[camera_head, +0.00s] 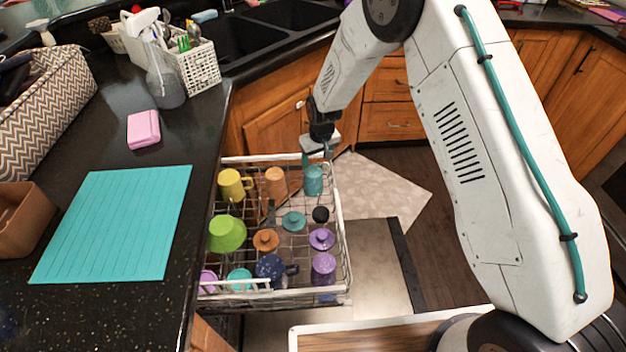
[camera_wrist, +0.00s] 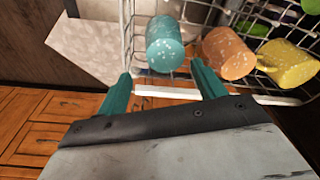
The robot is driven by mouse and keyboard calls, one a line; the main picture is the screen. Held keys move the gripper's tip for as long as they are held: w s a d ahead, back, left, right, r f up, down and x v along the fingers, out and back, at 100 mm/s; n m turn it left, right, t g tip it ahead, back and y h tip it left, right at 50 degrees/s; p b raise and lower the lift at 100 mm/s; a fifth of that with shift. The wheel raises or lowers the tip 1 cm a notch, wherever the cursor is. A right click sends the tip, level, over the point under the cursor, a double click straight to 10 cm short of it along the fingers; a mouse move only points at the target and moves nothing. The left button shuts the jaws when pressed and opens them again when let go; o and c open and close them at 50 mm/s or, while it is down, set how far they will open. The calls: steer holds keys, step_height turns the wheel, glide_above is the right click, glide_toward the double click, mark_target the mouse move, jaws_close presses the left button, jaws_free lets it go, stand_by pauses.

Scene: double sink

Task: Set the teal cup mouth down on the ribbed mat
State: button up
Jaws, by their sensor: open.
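The teal cup (camera_head: 314,180) stands at the far right corner of the dishwasher rack (camera_head: 345,235), speckled, with its closed bottom facing up. It also shows in the wrist view (camera_wrist: 165,45), just beyond my fingertips. My gripper (camera_head: 318,157) is above the far edge of the rack, close to the cup. In the wrist view its two teal fingers (camera_wrist: 162,82) are apart, with nothing between them, and the cup is ahead of the gap. The ribbed mat (camera_head: 115,225) is turquoise and lies bare on the dark counter at the left.
An orange cup (camera_head: 275,181) and a yellow mug (camera_head: 232,184) stand left of the teal cup. More cups and lids fill the rack.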

mark_target(313, 171)
steer(key=f, duration=0.3)
steer(key=a+f, duration=0.1)
steer(key=f, duration=0.2)
steer(key=w+f, duration=0.1)
steer(key=f, duration=0.3)
steer(key=shift+a, duration=0.2)
steer(key=shift+r, duration=0.1)
steer(key=c, duration=0.8)
